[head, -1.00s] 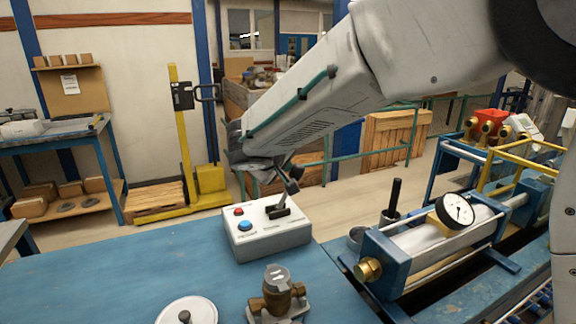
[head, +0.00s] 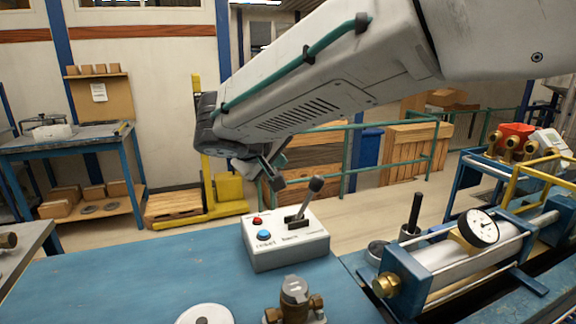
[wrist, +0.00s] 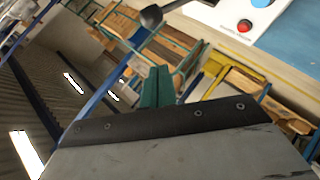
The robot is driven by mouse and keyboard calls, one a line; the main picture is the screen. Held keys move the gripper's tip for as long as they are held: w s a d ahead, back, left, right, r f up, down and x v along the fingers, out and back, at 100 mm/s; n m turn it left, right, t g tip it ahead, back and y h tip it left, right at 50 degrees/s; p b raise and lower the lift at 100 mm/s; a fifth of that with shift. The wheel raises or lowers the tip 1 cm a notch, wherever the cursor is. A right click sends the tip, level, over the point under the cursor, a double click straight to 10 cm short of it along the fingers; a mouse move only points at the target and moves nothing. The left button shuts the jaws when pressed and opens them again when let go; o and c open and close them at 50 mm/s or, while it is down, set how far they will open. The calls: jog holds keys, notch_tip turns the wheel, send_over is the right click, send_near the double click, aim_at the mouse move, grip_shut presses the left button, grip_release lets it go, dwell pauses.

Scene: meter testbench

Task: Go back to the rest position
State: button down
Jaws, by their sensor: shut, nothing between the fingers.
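My gripper (head: 274,176) hangs at the end of my arm in the upper middle of the head view, above and behind the control box. It is shut and empty, apart from everything on the bench. The white control box (head: 290,252) stands on the blue bench with a red button (head: 257,221), a blue button (head: 264,236) and a black lever (head: 307,203) that leans to the right. The box also shows at the top right of the wrist view (wrist: 213,14).
A brass meter (head: 294,304) and a white round lid (head: 205,316) are at the bench's front edge. A cylinder rig with a dial gauge (head: 482,229) stands at the right. A yellow pallet truck (head: 203,160) and wooden crates (head: 415,150) are behind. The bench's left part is clear.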

jog(key=shift+s+a+r, duration=0.15)
jog(key=shift+s+r, duration=0.1)
jog(key=shift+s, duration=0.15)
jog(key=s+d+f+m+g+y, duration=0.1)
jog(key=s+d+f+m+g, duration=0.1)
jog(key=s+d, duration=0.8)
jog(key=s+d+f+m+g+y, duration=0.1)
jog(key=s+d+f+m+g, duration=0.2)
jog(key=s+d, duration=0.8)
jog(key=s+d+f+m+g+y, duration=0.1)
jog(key=s+d+f+m+g, duration=0.2)
jog(key=s+d, duration=0.7)
jog(key=shift+s+d+f+g+y, duration=0.2)
jog(key=shift+d+f+g+y, duration=0.35)
jog(key=shift+d, duration=0.7)
